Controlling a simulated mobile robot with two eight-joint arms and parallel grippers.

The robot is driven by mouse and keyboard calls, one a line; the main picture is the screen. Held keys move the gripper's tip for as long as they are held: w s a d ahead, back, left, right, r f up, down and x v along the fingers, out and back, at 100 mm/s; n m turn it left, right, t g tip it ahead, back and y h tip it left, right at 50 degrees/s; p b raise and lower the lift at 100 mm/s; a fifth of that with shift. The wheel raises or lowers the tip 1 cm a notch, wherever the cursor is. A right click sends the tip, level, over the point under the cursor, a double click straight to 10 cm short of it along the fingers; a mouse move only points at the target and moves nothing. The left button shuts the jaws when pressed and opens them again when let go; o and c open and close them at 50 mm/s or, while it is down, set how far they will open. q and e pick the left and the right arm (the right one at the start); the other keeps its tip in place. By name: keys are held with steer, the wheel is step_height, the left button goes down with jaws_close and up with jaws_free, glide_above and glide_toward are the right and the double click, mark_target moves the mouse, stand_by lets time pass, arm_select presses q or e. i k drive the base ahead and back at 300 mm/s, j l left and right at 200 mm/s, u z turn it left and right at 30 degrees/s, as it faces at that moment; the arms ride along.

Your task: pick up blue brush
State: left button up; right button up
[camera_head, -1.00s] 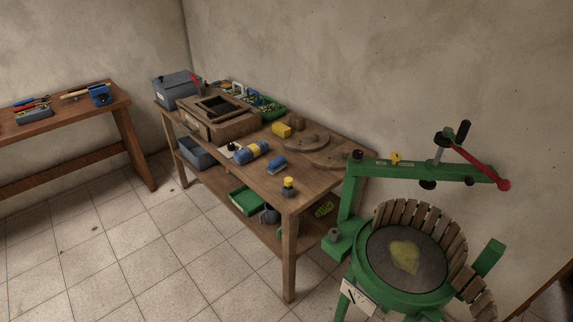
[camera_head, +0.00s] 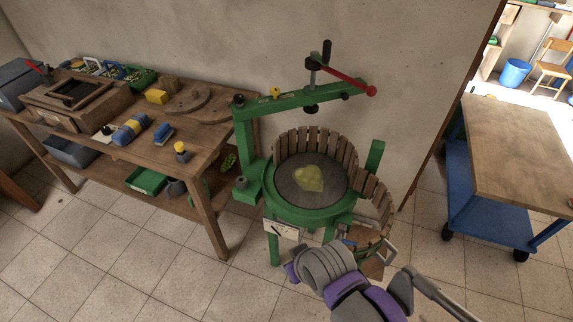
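A small blue brush (camera_head: 163,132) lies on the wooden workbench (camera_head: 190,160), left of the green press, near the bench's front edge. It looks like a blue block with a darker underside; fine detail is too small to tell. Grey and purple links of one of my arms (camera_head: 345,283) come in at the bottom, right of centre, in front of the press and well away from the brush. No gripper fingers can be made out on these links. My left gripper is not in view.
Near the brush are a blue-and-yellow roll (camera_head: 129,130), a yellow-capped bottle (camera_head: 181,151), a yellow block (camera_head: 156,96) and round wooden boards (camera_head: 190,100). The green press (camera_head: 300,212) stands right of the bench. A blue cart (camera_head: 468,195) is at right. Tiled floor before the bench is clear.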

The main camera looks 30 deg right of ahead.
mark_target(163, 134)
steer(key=i+j+z, duration=0.1)
steer(key=z, duration=0.4)
steer(key=i+j+z, duration=0.1)
steer(key=z, duration=0.35)
steer(key=i+j+z, duration=0.1)
steer(key=z, duration=0.4)
steer(key=i+j+z, duration=0.1)
steer(key=j+z, duration=0.2)
steer(key=j, duration=0.25)
steer(key=j+z, duration=0.25)
steer(key=j, duration=0.3)
steer(key=i+j, duration=0.1)
steer(key=j, duration=0.7)
steer(key=j+z, duration=0.1)
steer(key=j, duration=0.7)
steer(key=i, duration=0.05)
